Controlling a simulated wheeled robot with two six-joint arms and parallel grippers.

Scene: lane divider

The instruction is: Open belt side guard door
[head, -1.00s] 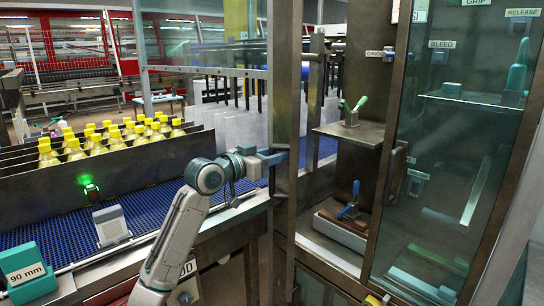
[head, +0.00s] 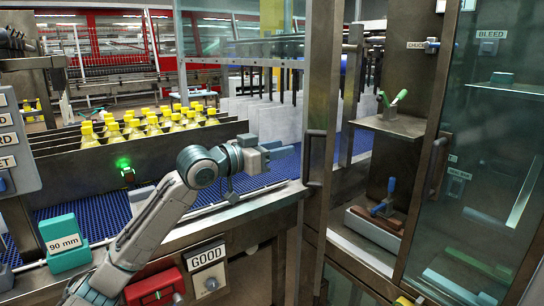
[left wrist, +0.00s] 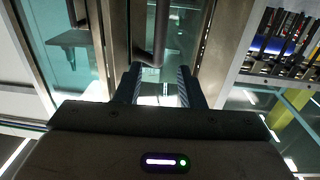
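The belt side guard door looks to be the framed glass panel (head: 235,30) above the blue belt, ending in a tall metal post (head: 321,90) on its right. A dark bar handle (head: 315,158) sits upright on this post. My left gripper (head: 284,151) points right at the post, a little left of the handle in the head view. In the left wrist view, its two fingers (left wrist: 157,78) stand apart. The curved lower end of the handle (left wrist: 159,35) shows in line with the gap between them, not clamped. My right gripper is not in view.
A glass cabinet door with its own handle (head: 436,165) stands to the right, beside shelves with a green-handled clamp (head: 392,108). Yellow-capped bottles (head: 150,122) stand behind a metal rail.

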